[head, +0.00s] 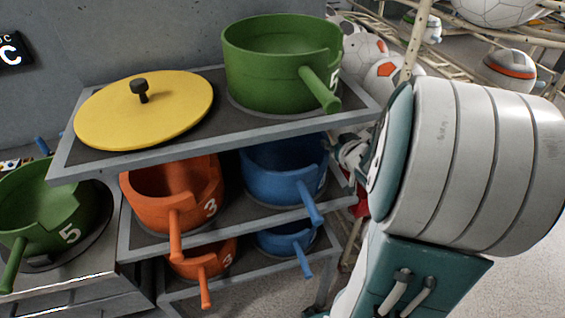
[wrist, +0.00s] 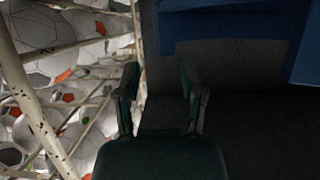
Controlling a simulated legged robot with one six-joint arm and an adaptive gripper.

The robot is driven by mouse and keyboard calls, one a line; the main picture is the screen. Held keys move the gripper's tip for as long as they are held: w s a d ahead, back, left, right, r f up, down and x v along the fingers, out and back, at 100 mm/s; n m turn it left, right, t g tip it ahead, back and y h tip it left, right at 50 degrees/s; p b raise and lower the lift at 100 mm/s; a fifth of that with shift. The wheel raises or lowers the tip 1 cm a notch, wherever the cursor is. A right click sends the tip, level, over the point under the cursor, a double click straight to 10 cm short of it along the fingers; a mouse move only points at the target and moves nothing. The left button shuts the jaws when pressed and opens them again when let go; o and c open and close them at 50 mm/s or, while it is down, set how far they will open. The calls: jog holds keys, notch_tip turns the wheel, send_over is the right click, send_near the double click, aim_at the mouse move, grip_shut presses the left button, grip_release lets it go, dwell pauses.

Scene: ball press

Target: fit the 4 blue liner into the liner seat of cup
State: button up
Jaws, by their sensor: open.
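A blue pot-shaped piece (head: 283,172) with a notched rim and a handle sits on the middle shelf; its number is too small to read. A smaller blue one (head: 285,239) sits on the shelf below. I cannot tell which is the liner or the cup. My gripper (head: 352,158) is mostly behind my arm, just right of the middle shelf. In the wrist view my gripper (wrist: 162,85) is open, with nothing between its fingers. A blue surface (wrist: 225,28) fills the top of that view, beyond the fingertips.
Orange pots marked 3 (head: 172,195) stand left of the blue ones. The top shelf (head: 225,135) holds a green pot (head: 265,70) and a yellow lid (head: 150,115). A green pot marked 5 (head: 45,215) stands at left. A ball rack (wrist: 35,110) is close beside the gripper.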

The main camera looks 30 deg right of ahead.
aim_at(324, 136)
jog(key=x, duration=0.3)
jog(key=a+x, duration=0.1)
jog(key=x, duration=0.1)
jog(key=shift+f, duration=0.25)
jog(key=shift+w+d+f, duration=0.1)
jog(key=shift+w+d, duration=0.05)
jog(key=shift+d, duration=0.3)
grip_shut()
jog(key=shift+a, duration=0.2)
